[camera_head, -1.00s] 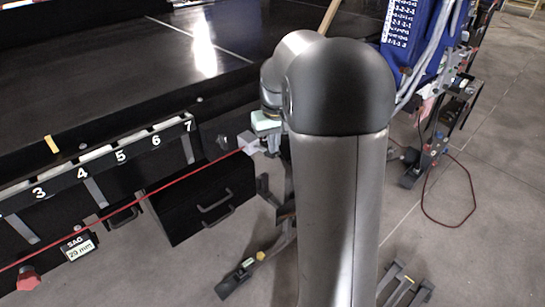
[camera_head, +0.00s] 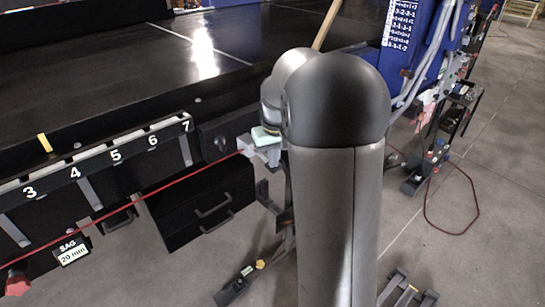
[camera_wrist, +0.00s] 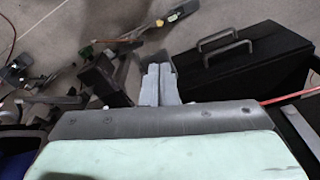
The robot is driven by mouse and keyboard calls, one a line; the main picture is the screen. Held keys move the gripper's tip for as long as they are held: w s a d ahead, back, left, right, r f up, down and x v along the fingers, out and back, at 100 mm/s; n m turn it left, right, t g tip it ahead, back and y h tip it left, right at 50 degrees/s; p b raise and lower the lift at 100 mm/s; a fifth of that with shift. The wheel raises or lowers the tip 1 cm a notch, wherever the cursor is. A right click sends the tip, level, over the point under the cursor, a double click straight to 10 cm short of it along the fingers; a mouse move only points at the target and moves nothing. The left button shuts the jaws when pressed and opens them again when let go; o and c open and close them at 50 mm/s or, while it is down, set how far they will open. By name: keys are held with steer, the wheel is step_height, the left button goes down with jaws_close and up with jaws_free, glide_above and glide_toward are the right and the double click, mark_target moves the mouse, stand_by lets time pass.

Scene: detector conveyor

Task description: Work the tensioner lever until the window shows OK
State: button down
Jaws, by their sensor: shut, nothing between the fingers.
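The black display window (camera_head: 72,251) with a white SAG label hangs at the lower left of the head view. It reads about 20 mm; no OK shows. A taut red cord (camera_head: 150,196) runs from the red knob (camera_head: 17,283) up to the area by my gripper. My gripper (camera_head: 268,157) is beside the bench's front edge, partly hidden by my arm. In the wrist view its pale fingers (camera_wrist: 160,84) are together and empty. I cannot make out the tensioner lever; my arm may hide it. The red cord also shows at right in the wrist view (camera_wrist: 290,96).
A black drawer box (camera_head: 172,222) with metal handles hangs under the bench, left of my gripper; it is also in the wrist view (camera_wrist: 265,70). A numbered rail (camera_head: 100,158) runs along the bench front. Stands and a red cable (camera_head: 470,228) are on the floor at right.

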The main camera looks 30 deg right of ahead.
steer(key=s, duration=0.1)
steer(key=s+r, duration=0.1)
steer(key=s, duration=0.1)
steer(key=shift+a, duration=0.15)
stand_by(0.4)
step_height(320, 180, up, 17)
steer(key=s, duration=0.1)
steer(key=shift+s+r+b, duration=0.2)
steer(key=shift+s+b, duration=0.15)
steer(key=shift+b, duration=0.05)
steer(key=shift+a, duration=0.1)
stand_by(0.7)
